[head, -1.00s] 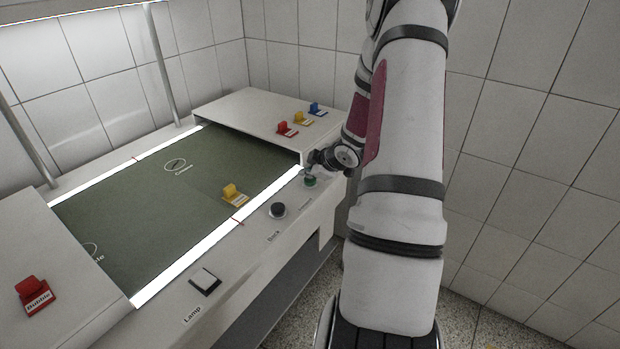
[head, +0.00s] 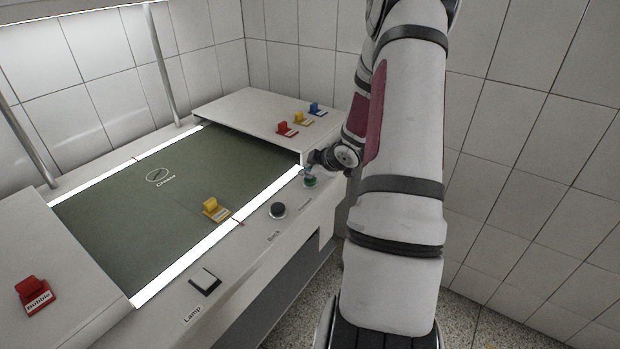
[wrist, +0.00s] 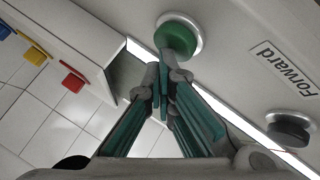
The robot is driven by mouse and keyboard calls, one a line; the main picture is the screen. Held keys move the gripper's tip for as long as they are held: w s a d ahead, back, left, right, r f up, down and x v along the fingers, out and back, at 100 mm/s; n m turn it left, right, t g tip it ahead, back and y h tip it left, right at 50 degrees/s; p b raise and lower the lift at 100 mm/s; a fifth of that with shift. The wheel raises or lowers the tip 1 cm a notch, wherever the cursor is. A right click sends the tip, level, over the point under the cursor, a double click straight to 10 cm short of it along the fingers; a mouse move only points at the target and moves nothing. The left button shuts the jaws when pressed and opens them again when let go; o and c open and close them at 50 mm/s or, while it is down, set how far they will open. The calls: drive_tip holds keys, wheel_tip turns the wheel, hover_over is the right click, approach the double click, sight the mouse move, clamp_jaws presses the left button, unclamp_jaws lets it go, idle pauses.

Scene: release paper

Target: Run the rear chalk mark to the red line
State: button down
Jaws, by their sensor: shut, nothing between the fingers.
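The chalk mark, an oval with a stroke inside labelled "Crease" (head: 158,175), lies on the green sheet (head: 110,235). Short red ticks mark the red line at the near edge (head: 237,221) and the far edge (head: 135,158). The chalk mark lies at or very close to the straight line between them; exact alignment is hard to tell. A yellow clip (head: 211,208) sits on the sheet near the near tick. My gripper (wrist: 160,85) is shut and empty, its fingertips at the green Forward button (wrist: 177,38); contact is partly hidden.
A black Back button (head: 278,210) and a Lamp switch (head: 205,281) sit on the front ledge. Red (head: 287,129), yellow (head: 302,118) and blue (head: 318,108) clips stand on the right cover. A red "Bubble" clip (head: 33,293) is on the left cover.

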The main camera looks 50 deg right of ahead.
sight(308, 180)
drive_tip(key=shift+r, duration=0.1)
drive_tip(key=shift+r+p, duration=0.85)
drive_tip(key=shift+p, duration=0.1)
drive_tip(key=shift+r, duration=0.1)
wheel_tip(308, 180, up, 5)
drive_tip(key=p, duration=0.4)
drive_tip(key=shift+p, duration=0.35)
idle(0.3)
